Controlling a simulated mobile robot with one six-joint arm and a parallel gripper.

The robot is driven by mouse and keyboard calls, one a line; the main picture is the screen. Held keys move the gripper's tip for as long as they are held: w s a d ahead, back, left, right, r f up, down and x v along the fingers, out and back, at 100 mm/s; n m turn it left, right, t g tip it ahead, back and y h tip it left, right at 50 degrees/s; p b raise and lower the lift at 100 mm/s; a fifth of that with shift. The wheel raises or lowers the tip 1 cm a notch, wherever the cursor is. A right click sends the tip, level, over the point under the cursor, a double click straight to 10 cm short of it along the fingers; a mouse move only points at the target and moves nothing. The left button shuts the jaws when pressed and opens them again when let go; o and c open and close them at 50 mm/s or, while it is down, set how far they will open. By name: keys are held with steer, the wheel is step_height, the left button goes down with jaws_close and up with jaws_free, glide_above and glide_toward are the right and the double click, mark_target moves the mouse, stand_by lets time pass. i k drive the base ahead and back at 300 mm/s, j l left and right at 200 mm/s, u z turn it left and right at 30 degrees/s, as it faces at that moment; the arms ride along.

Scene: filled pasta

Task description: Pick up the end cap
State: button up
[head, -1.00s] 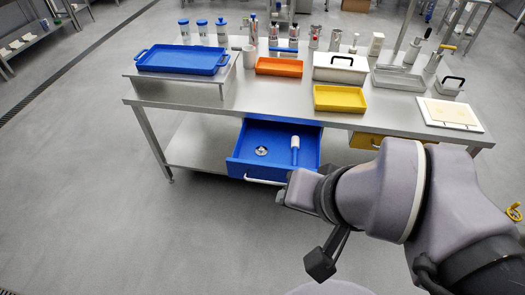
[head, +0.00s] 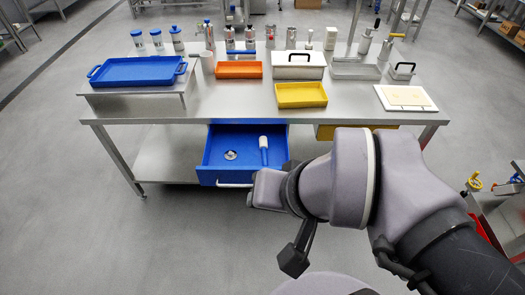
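A small round metal piece (head: 231,155), which looks like the end cap, lies flat on the floor of the open blue drawer (head: 217,166) under the table. A white-and-blue tool with a handle (head: 263,147) lies in the same drawer, to its right. My arm reaches in from the lower right, and its wrist is in front of the drawer's right front corner. The fingers of my gripper cannot be made out, so its opening and any contact are hidden. The metal piece is uncovered and apart from my arm.
The steel table (head: 235,112) carries a blue tray (head: 137,71) on a raised stand, an orange tray (head: 238,70), a yellow tray (head: 301,95), a white lidded box (head: 298,66) and a white board (head: 406,98). Several bottles and canisters line the back. Floor is clear at left.

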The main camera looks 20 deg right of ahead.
mark_target(230, 155)
steer(key=i+j+z, duration=0.15)
steer(key=i+j, duration=0.2)
steer(key=i+j+z, duration=0.2)
steer(key=i+j, duration=0.25)
steer(key=i+j+z, duration=0.15)
steer(key=i+j, duration=0.2)
steer(key=i+j+z, duration=0.15)
steer(key=i+j, duration=0.2)
steer(key=j, duration=0.25)
